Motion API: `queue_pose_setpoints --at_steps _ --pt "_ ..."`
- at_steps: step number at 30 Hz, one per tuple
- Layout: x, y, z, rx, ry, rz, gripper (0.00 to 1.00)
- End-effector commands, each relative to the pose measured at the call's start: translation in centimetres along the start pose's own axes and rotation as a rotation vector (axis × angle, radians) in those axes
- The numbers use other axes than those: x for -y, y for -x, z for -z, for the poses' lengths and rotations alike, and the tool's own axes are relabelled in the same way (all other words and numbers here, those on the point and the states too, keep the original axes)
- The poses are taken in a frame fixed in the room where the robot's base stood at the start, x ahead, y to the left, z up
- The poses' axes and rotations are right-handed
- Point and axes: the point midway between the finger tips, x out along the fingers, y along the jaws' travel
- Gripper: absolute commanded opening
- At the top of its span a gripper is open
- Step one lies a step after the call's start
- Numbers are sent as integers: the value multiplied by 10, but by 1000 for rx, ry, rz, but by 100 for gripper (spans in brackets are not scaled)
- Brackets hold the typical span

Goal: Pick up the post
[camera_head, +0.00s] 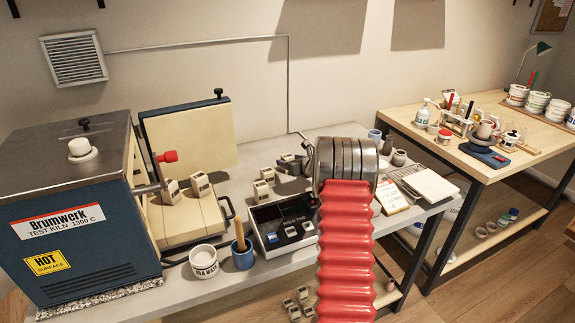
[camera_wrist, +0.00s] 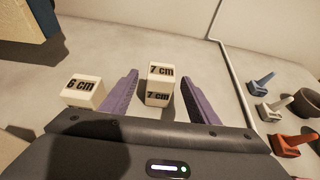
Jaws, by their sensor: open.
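A cream block-shaped post marked "7 cm" (camera_wrist: 160,84) stands on the grey table in the wrist view. My gripper (camera_wrist: 160,79) is open, with its two purple fingers apart. The 7 cm post shows in the gap between the fingers, apart from both; whether it lies at their depth is unclear. A second post marked "6 cm" (camera_wrist: 84,91) stands left of the left finger. Two cream posts also show on the table in the head view, a nearer one (camera_head: 262,190) and a farther one (camera_head: 268,174), their labels too small to read.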

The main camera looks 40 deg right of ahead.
Motion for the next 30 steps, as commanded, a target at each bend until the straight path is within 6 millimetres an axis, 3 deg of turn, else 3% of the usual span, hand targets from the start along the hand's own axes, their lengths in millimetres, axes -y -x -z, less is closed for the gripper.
queue_pose_setpoints --at_steps 11,30 --pt "0 0 0 0 0 0 54" --pt "0 0 0 0 0 0 9"
